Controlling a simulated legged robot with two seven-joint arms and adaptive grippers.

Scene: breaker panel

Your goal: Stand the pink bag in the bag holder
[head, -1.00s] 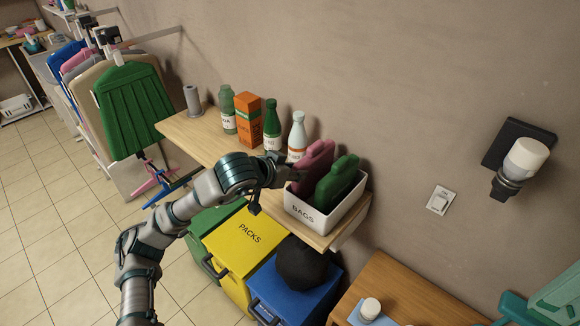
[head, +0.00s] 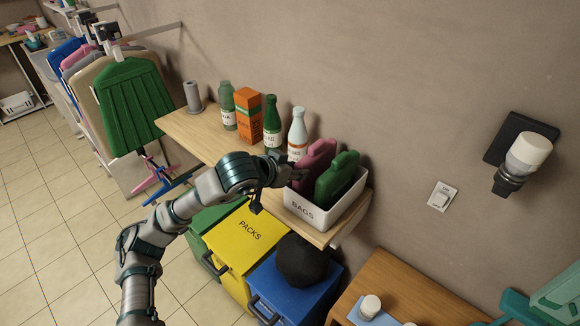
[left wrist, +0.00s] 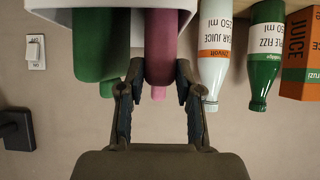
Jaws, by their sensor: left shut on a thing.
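The pink bag (head: 317,157) stands roughly upright in the white bag holder (head: 299,207), which is labelled BAGS, at the right end of the wooden shelf. A green bag (head: 338,178) stands in the holder beside it, on the right. My left gripper (head: 289,175) reaches in from the left and is shut on the pink bag's upper part. In the left wrist view the pink bag (left wrist: 170,45) is between the fingers (left wrist: 157,78), and the holder's wall (left wrist: 120,6) shows at the top. The bag's base is hidden inside the holder. My right gripper is out of view.
Bottles (head: 271,122) and an orange juice carton (head: 248,114) stand on the shelf (head: 190,130) left of the holder. Below are a yellow bin (head: 236,262) and a blue bin (head: 285,297) with a dark round bag (head: 303,260). The wall is close behind.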

